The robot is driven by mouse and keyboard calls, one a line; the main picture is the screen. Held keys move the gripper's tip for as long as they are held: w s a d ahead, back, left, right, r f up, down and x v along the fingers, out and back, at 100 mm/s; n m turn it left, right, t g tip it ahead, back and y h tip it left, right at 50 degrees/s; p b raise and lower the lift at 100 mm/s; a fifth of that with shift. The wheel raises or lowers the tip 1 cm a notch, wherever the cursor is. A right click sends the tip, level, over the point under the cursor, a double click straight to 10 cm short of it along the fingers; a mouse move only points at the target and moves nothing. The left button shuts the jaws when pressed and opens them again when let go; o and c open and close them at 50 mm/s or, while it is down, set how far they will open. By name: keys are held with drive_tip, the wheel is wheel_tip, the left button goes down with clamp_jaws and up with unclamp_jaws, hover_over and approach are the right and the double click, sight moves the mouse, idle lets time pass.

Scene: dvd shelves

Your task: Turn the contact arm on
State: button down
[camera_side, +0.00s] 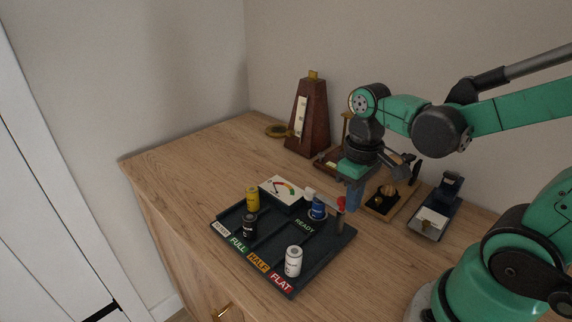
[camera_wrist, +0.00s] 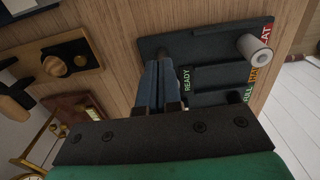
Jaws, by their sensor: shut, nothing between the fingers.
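A dark battery-tester tray (camera_side: 270,275) lies on the wooden top. It has FULL, HALF, FLAT and READY labels; it also shows in the wrist view (camera_wrist: 215,50). The contact arm (camera_side: 325,198) is a pale bar with a red end, on a post at the tray's right side. Its pale end is by the top of a blue battery (camera_side: 317,208) standing near READY; contact cannot be told. My gripper (camera_side: 353,208) is shut and empty, fingers down, just right of the red end. In the wrist view, my shut fingers (camera_wrist: 160,72) hide much of the post area.
A white meter (camera_side: 282,190) stands at the tray's back. A yellow battery (camera_side: 252,200), a black battery (camera_side: 249,226) and a white battery (camera_side: 293,262) stand on the tray. A metronome (camera_side: 307,120) and other small devices stand behind. The left of the top is clear.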

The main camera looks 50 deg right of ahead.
wheel_tip(320, 180, up, 6)
drive_tip(key=shift+s, duration=0.4)
idle(0.4)
drive_tip(key=w+a+f+t, duration=0.1)
drive_tip(key=w+a+t, duration=0.3)
drive_tip(key=t, duration=0.3)
drive_tip(key=shift+w, duration=0.45)
drive_tip(key=shift+a, duration=0.1)
